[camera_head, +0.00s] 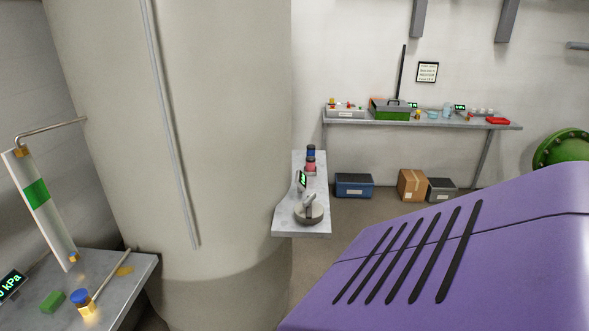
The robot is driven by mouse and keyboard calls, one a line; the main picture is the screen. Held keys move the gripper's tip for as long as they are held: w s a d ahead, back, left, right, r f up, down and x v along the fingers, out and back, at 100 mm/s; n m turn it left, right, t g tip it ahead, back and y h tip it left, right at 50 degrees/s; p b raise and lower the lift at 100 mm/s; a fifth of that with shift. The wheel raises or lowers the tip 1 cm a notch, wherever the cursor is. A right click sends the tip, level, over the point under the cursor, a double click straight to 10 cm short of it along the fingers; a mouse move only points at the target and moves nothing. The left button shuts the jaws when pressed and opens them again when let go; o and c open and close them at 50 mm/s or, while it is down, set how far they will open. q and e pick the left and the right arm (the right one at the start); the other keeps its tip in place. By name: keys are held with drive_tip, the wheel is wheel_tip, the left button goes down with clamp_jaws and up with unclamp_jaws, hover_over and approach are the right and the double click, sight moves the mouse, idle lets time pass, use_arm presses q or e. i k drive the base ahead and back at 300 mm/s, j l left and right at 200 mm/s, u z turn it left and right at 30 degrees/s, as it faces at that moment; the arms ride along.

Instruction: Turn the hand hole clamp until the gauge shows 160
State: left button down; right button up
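Neither of my grippers is in view. I cannot clearly identify a hand hole clamp. A round grey piece with a handle-like top (308,211) sits on the small grey shelf (288,229) beside the large pale column, but I cannot tell what it is. A small display with green digits (301,181) stands just behind it, too small to read. Another display (11,286), cut off by the left edge, shows green characters ending in "kPa"; its full number is hidden. I cannot tell which display is the gauge.
A large purple casing with black slots (480,270) fills the lower right. A pale column (220,120) stands at centre left. A grey bench (120,292) at lower left holds a green block (53,301) and a blue-capped brass piece (82,301). A workbench (345,121) stands behind.

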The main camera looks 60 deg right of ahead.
sight(308, 201)
drive_tip(key=z, duration=2)
drive_tip(key=i+l+u, duration=0.45)
drive_tip(key=i+l, duration=0.6)
drive_tip(key=i, duration=0.45)
drive_tip(key=k+l, duration=0.1)
drive_tip(key=k+u, duration=0.05)
